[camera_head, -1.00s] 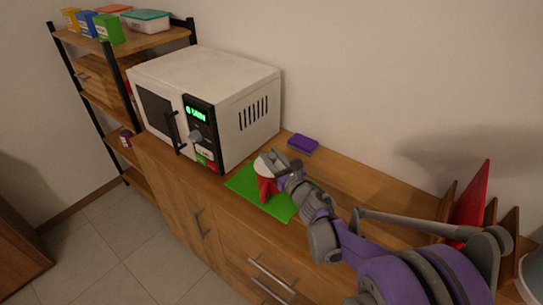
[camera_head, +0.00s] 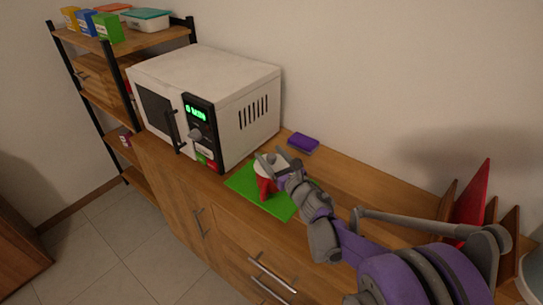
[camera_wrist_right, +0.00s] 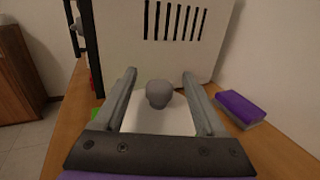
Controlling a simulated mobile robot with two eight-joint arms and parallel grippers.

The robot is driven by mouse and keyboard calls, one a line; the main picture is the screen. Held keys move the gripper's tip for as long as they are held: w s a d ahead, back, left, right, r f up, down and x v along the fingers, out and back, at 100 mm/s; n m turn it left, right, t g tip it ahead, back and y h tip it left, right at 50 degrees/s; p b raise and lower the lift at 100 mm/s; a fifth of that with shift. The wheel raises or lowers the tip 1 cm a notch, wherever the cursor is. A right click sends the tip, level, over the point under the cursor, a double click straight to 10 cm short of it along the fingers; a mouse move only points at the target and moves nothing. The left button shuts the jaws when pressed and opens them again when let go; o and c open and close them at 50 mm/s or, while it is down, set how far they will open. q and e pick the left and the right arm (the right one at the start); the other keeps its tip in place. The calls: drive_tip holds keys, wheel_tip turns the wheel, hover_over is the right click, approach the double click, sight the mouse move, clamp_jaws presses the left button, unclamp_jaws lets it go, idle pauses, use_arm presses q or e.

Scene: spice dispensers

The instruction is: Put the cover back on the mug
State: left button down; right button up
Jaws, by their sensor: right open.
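The red mug (camera_head: 265,187) stands upright on a green mat (camera_head: 243,181) on the wooden cabinet top. The white cover (camera_head: 261,168) sits at the top of the mug, partly hidden by my gripper. In the right wrist view the cover (camera_wrist_right: 150,122) is a pale flat surface with a round grey knob (camera_wrist_right: 160,93). My right gripper (camera_head: 271,158) is open at the cover. Its fingers (camera_wrist_right: 159,76) stand apart on either side of the knob, with gaps on both sides. I cannot tell whether the cover is fully seated. My left gripper is not in view.
A white microwave (camera_head: 252,88) stands just behind and left of the mug. A purple sponge-like block (camera_head: 303,143) lies near the wall. Dividers with a red board (camera_head: 470,205) stand at the right. The cabinet top between them is largely clear.

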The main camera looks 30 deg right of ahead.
drive_tip(key=s, duration=1.1)
drive_tip(key=shift+w, duration=0.1)
wheel_tip(320, 180, up, 4)
drive_tip(key=s+m+g+h+p, duration=0.1)
drive_tip(key=m+h+p, duration=0.3)
drive_tip(key=m, duration=0.7)
drive_tip(key=s+a+f+m+g+y+p, duration=0.2)
drive_tip(key=s+a+m+g, duration=0.3)
drive_tip(key=m, duration=0.7)
drive_tip(key=s+a+f+m+g+y+p, duration=0.2)
drive_tip(key=s+a+m+g, duration=0.4)
drive_tip(key=s+a+m, duration=0.4)
drive_tip(key=s+f+m+p, duration=0.1)
drive_tip(key=s+m+p, duration=0.1)
drive_tip(key=m, duration=0.1)
drive_tip(key=shift+f+g, duration=0.3)
drive_tip(key=shift+f, duration=0.05)
drive_tip(key=shift+s, duration=0.1)
